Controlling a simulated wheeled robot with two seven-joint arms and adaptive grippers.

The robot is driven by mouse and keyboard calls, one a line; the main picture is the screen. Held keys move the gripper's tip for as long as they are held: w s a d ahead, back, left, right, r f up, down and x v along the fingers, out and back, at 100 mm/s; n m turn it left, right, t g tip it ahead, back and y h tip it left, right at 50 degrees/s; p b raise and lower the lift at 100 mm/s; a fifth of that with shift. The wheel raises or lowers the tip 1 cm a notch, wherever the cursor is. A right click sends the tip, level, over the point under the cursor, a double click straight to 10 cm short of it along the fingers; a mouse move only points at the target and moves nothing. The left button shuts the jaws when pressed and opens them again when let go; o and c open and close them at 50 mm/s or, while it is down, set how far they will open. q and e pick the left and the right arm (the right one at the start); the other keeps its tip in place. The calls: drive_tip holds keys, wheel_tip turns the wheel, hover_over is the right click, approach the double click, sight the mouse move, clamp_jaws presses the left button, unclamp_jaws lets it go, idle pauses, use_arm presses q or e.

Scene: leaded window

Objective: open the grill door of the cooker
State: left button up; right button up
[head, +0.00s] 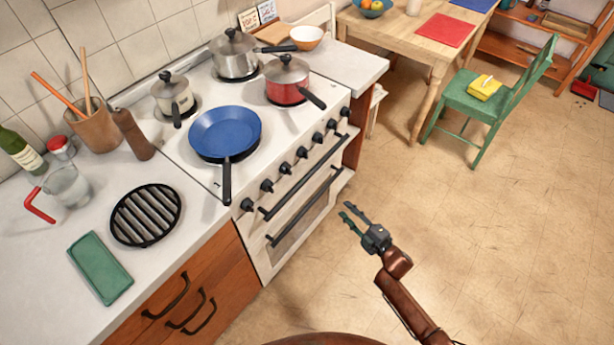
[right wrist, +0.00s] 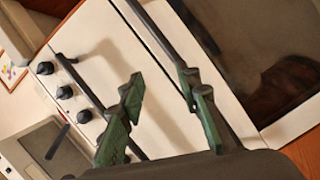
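The white cooker (head: 245,110) stands against the tiled wall with its front facing right. Its shut grill door (head: 304,194) is the narrow white panel below the row of black knobs, with a long dark handle (head: 316,166). The grill handle (right wrist: 80,82) also shows in the right wrist view. Below is the oven door with its own dark handle (head: 306,207). My right gripper (head: 347,211) is open and empty, in front of the cooker and apart from the handles. In the right wrist view its green fingers (right wrist: 160,98) point toward the front. My left gripper is out of view.
A blue pan (head: 225,132), a red pot (head: 287,84) and other pots stand on the hob. The counter (head: 45,240) adjoins the cooker on the left. A green chair (head: 490,100) and wooden table are at the back right. The floor before the cooker is clear.

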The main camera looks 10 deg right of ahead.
sight(310, 173)
drive_tip(key=w+a+r+n+y+b, duration=0.1)
drive_tip(key=a+r+n+y, duration=0.25)
drive_tip(key=r, duration=0.35)
drive_tip(key=w+a+r+n+y+b, duration=0.1)
drive_tip(key=a+r+n+y+b, duration=0.15)
drive_tip(key=a+r+n, duration=0.4)
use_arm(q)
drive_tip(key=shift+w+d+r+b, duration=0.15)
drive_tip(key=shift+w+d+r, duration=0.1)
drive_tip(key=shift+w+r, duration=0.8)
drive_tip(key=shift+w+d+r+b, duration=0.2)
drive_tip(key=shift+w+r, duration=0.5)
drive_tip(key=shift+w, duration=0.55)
use_arm(e)
drive_tip(key=shift+w+a+r+m, duration=0.4)
drive_tip(key=shift+w+r, duration=0.2)
drive_tip(key=shift+w, duration=0.45)
drive_tip(key=shift+w+a+r+m, duration=0.35)
drive_tip(key=shift+w+a+r, duration=0.2)
drive_tip(key=shift+w, duration=0.45)
drive_tip(key=shift+w+a+r+m, duration=0.4)
drive_tip(key=shift+w+r, duration=0.2)
drive_tip(key=shift+w, duration=0.45)
drive_tip(key=shift+c, duration=0.7)
clamp_jaws()
